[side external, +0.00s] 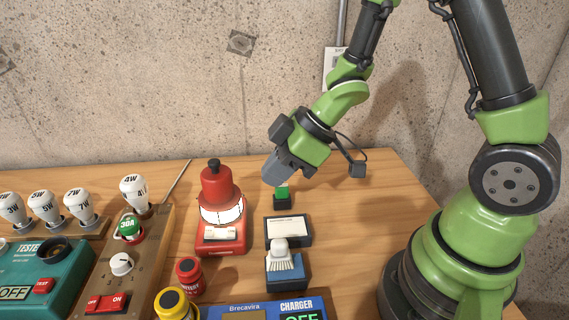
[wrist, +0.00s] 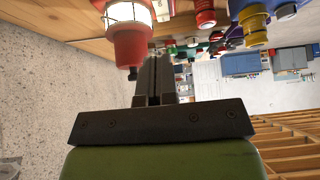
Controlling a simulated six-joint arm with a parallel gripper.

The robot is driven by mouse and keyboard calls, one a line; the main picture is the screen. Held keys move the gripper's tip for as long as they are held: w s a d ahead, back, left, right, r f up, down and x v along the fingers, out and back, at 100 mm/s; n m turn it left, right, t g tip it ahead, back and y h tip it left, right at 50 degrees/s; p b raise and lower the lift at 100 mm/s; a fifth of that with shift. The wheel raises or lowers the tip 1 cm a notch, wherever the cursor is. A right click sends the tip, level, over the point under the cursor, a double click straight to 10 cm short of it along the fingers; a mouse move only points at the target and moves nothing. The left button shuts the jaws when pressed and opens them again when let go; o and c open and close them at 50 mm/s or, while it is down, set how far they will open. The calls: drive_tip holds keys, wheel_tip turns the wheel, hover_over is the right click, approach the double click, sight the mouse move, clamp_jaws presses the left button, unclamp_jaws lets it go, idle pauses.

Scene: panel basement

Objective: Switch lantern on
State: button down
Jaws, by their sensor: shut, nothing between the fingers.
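The red lantern (side external: 217,188) stands upright on a red base (side external: 222,246) in the middle of the table in the side external view. Its caged glass band shows bright white. A small pale cylindrical part sits on the front of the base. In the wrist view the lantern (wrist: 130,42) is at the upper left, its glass also bright white. My gripper (side external: 270,180) is shut and empty, tilted down to the right of the lantern and apart from it. Its closed fingers (wrist: 153,78) show in the wrist view.
A black block with a green top (side external: 282,196) stands just below my gripper. Left are a bulb panel (side external: 122,264) and teal tester (side external: 40,275).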

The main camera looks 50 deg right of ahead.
drive_tip(key=shift+s+d+r, duration=0.55)
drive_tip(key=shift+r, duration=0.05)
drive_tip(key=d+r+m+t+h, duration=0.3)
drive_tip(key=d+r+m+h, duration=0.35)
drive_tip(key=r, duration=0.45)
drive_tip(key=s+a+r+m+y, duration=0.1)
drive_tip(key=s+a+r+m, duration=0.1)
drive_tip(key=s, duration=0.4)
drive_tip(key=s+a+r+m+g+y, duration=0.1)
drive_tip(key=s+a+r+m+y, duration=0.1)
drive_tip(key=s, duration=0.4)
drive_tip(key=shift+s+a+r+m, duration=0.15)
drive_tip(key=shift+s+a+m, duration=0.25)
drive_tip(key=shift+a+m, duration=0.6)
drive_tip(key=shift+d+m, duration=0.25)
